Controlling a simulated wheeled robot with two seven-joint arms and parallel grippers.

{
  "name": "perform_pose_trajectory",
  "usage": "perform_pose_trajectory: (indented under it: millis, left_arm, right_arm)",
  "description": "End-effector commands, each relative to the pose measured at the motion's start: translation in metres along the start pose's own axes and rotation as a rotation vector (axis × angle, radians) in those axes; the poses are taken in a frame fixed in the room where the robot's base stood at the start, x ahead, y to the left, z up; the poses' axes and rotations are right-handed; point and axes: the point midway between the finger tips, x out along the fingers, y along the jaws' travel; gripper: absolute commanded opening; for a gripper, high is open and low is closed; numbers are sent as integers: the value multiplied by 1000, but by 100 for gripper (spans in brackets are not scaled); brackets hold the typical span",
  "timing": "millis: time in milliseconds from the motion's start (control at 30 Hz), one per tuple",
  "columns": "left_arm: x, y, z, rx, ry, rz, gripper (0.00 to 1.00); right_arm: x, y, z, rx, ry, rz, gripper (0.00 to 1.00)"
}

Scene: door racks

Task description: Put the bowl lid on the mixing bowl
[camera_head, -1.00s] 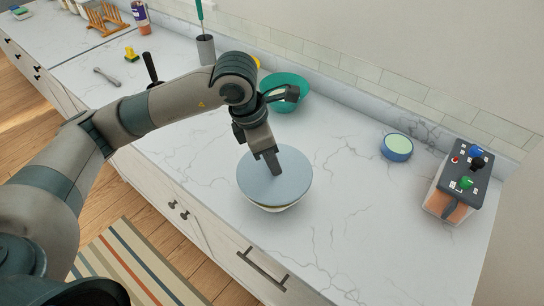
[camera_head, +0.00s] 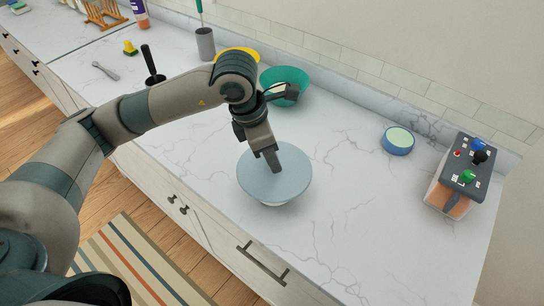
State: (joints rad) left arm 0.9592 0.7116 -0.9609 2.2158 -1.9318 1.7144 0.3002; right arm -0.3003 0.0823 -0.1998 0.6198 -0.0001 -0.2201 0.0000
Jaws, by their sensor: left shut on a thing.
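The bowl lid (camera_head: 290,178) is a flat, pale grey-blue disc. My left gripper (camera_head: 272,163) points down at the lid's middle and is shut, with its grip on the lid; the fingertips' contact point is partly hidden. The mixing bowl (camera_head: 278,204) is pale and directly under the lid. Only a small strip of its near side shows below the lid's edge, so I cannot tell whether the lid rests on its rim or is slightly above it. My right gripper is not in view.
A teal bowl (camera_head: 284,83) and a yellow item (camera_head: 238,52) stand behind my arm. A round blue container (camera_head: 398,141) and a clear box with a dark knobbed top (camera_head: 468,158) stand at right. The counter (camera_head: 370,220) right of the bowl is clear.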

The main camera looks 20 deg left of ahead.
Motion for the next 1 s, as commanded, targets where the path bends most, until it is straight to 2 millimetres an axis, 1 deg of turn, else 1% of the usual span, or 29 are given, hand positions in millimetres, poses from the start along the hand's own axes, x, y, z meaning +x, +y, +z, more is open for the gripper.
perform_pose_trajectory:
  millis: [100, 233, 267, 300, 333, 733, 867, 1000]
  left_arm:
    - [3, 0, -1, 0, -1, 0, 0]
    - [2, 0, 0, 0, -1, 0, 0]
    - [2, 0, 0, 0, 0, 0, 20]
    - [2, 0, 0, 0, 0, 0, 29]
    - [2, 0, 0, 0, 0, 0, 36]
    - [1, 0, 0, 0, 0, 0, 36]
    - [-3, 0, 1, 0, 0, 1, 36]
    - [-9, 0, 2, -1, 0, 1, 36]
  right_arm:
    - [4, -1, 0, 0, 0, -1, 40]
    - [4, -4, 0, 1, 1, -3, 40]
    - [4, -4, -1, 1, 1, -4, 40]
    - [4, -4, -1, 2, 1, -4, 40]
    - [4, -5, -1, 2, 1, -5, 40]
    - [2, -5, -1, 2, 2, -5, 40]
    - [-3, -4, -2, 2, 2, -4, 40]
    - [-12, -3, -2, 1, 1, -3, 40]
